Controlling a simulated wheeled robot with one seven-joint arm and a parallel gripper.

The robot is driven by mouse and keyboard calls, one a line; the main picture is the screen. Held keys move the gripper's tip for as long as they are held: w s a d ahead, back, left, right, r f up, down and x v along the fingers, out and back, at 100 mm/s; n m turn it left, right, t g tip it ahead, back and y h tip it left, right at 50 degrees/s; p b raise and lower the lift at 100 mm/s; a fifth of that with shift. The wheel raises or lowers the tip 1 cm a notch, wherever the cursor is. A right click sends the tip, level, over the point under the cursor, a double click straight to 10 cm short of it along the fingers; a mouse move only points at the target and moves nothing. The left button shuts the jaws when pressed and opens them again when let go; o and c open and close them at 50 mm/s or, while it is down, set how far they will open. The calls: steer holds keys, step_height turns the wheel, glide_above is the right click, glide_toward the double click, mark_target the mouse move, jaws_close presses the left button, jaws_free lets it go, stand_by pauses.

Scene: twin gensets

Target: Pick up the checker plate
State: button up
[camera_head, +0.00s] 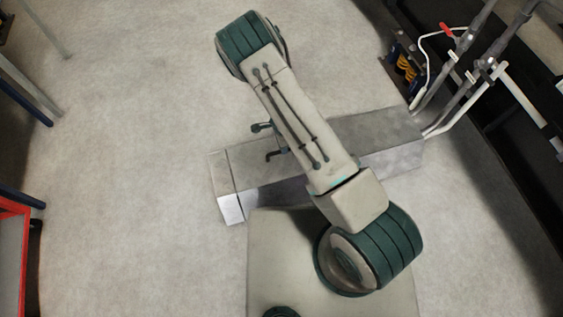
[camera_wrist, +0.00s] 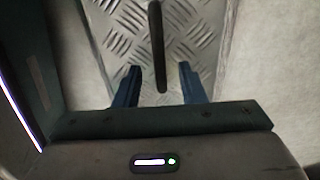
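The checker plate (camera_wrist: 190,28) shows in the wrist view as a grey metal sheet with a raised diamond pattern. A dark, narrow bar (camera_wrist: 158,45), which looks like a handle, lies over it and points toward my gripper. My gripper (camera_wrist: 157,73) is open, with one blue finger on each side of the bar's near end. I see a gap on both sides, and nothing is held. I cannot tell how far down the fingers reach. In the head view my arm hides my gripper, and I cannot make out the diamond pattern there.
In the head view a long, low grey metal structure (camera_head: 385,142) crosses the floor under my arm. Pipes with a red-handled lever (camera_head: 446,29) stand at the upper right. A red-framed object (camera_head: 14,210) is at the left edge.

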mark_target(281, 161)
step_height(281, 161, down, 6)
steer(key=b, duration=0.3)
steer(key=shift+s+a+r, duration=0.1)
steer(key=shift+a+r, duration=0.05)
steer(key=shift+r, duration=0.05)
jaws_close()
steer(key=shift+r, duration=0.1)
stand_by(1.1)
